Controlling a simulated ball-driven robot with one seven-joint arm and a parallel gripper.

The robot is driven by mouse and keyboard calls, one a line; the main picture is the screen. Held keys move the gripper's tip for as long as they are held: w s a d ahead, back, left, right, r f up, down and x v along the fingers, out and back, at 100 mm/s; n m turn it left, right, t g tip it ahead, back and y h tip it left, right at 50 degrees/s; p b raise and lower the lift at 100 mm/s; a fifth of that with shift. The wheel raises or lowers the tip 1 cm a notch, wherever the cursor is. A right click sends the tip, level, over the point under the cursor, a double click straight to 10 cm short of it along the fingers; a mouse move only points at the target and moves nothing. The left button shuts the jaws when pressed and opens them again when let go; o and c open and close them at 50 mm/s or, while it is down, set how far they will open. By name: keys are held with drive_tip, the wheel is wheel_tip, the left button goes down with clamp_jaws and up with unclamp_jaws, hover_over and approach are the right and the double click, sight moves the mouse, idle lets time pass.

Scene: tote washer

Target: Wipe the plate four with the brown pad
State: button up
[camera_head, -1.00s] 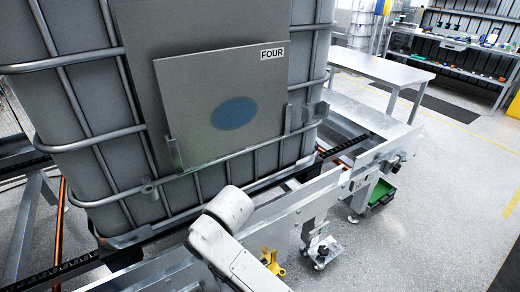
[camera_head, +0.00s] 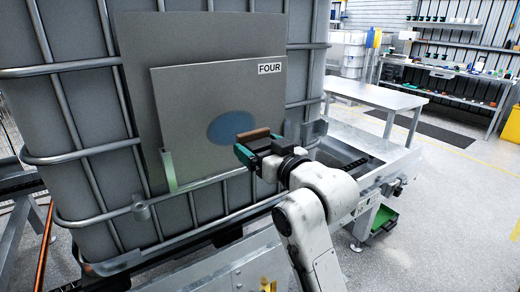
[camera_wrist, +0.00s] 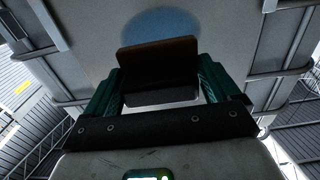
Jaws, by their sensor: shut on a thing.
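The plate four (camera_head: 195,95) is a grey panel labelled FOUR, upright on the front of a caged tank, with a blue oval patch (camera_head: 228,127) at its lower middle. My gripper (camera_head: 246,148) is in front of the plate's lower right, beside the patch in the head view. It is shut on the brown pad (camera_head: 254,135). In the wrist view the pad (camera_wrist: 158,56) sits between the green fingers, with the patch (camera_wrist: 160,22) beyond it, partly hidden. I cannot tell whether the pad touches the plate.
The caged tank (camera_head: 50,110) stands behind the plate on a metal conveyor frame (camera_head: 205,268). Metal brackets (camera_head: 168,170) hold the plate's lower edge. A grey table (camera_head: 375,93) and shelves stand at the back right.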

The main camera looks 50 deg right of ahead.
sight(214, 144)
drive_tip(key=shift+p+x, duration=0.3)
drive_tip(key=shift+x, duration=3.1)
drive_tip(key=shift+w+d+f, duration=0.1)
drive_tip(key=shift+w+d, duration=0.05)
drive_tip(key=shift+w, duration=0.5)
drive_tip(key=shift+w, duration=0.35)
drive_tip(key=shift+w+d, duration=0.2)
drive_tip(key=shift+w, duration=0.3)
drive_tip(key=shift+w+a+f+b, duration=0.3)
drive_tip(key=shift+a+f, duration=0.25)
drive_tip(key=shift+a, duration=0.3)
drive_tip(key=shift+w+a+f+b, duration=0.25)
drive_tip(key=shift+a+f, duration=0.3)
drive_tip(key=shift+a, duration=0.35)
drive_tip(key=shift+w+a+f+b, duration=0.2)
drive_tip(key=shift+a+f+b, duration=0.15)
drive_tip(key=shift+a+f, duration=0.35)
drive_tip(key=shift+w+a+r, duration=0.1)
drive_tip(key=shift+w+r, duration=0.05)
drive_tip(key=shift+w, duration=0.05)
